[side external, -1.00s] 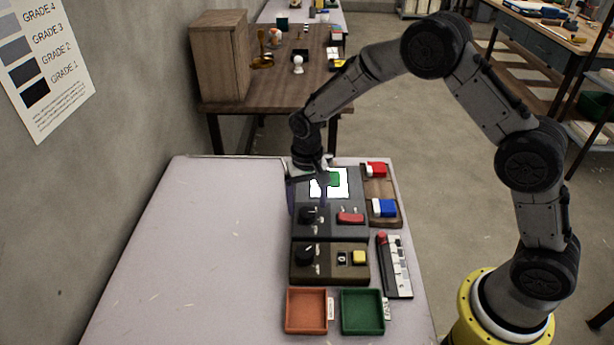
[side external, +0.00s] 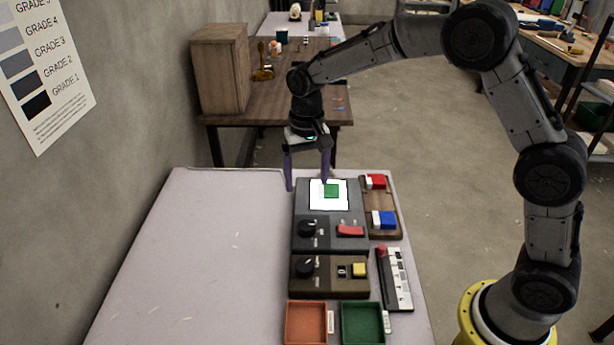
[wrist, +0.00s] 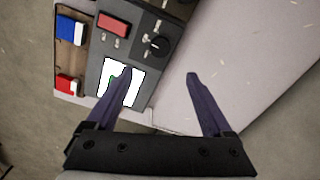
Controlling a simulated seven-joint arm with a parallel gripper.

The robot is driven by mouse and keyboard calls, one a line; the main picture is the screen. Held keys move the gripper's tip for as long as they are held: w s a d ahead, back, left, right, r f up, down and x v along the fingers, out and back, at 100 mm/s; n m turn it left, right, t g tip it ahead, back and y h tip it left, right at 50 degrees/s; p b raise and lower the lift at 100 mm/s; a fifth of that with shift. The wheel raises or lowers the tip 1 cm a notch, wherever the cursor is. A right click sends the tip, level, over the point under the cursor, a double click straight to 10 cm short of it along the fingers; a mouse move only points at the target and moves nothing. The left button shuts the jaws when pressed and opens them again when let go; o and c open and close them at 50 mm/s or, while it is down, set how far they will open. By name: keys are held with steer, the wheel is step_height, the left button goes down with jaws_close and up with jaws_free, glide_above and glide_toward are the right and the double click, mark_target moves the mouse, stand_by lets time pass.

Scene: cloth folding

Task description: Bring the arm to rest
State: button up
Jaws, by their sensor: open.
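My gripper (side external: 307,184) is open and empty, with its two purple fingers pointing down above the far end of the table (side external: 190,245). In the wrist view my gripper (wrist: 160,75) has its fingers spread wide with nothing between them. One finger overlaps the white lit panel (wrist: 112,92) of the grey box (wrist: 145,20).
The grey box (side external: 325,240) carries a black knob and a red switch. A wooden tray (side external: 379,206) holds red and blue blocks. A brown box (side external: 325,289), an orange tray (side external: 305,323) and a green tray (side external: 362,323) stand nearer. The table's left side is clear.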

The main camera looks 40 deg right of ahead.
steer(key=s+d+r+t, duration=0.2)
steer(key=s+r, duration=0.3)
steer(key=r, duration=0.3)
steer(key=s+d+r+t, duration=0.2)
steer(key=s+r, duration=0.4)
steer(key=r, duration=0.2)
steer(key=s+d+r+n+t, duration=0.1)
steer(key=s+d+n+t, duration=0.1)
steer(key=s, duration=1)
steer(key=s+f+n, duration=0.3)
steer(key=s+f, duration=0.2)
steer(key=s, duration=0.1)
steer(key=shift+s+f, duration=0.25)
steer(key=shift+s, duration=0.05)
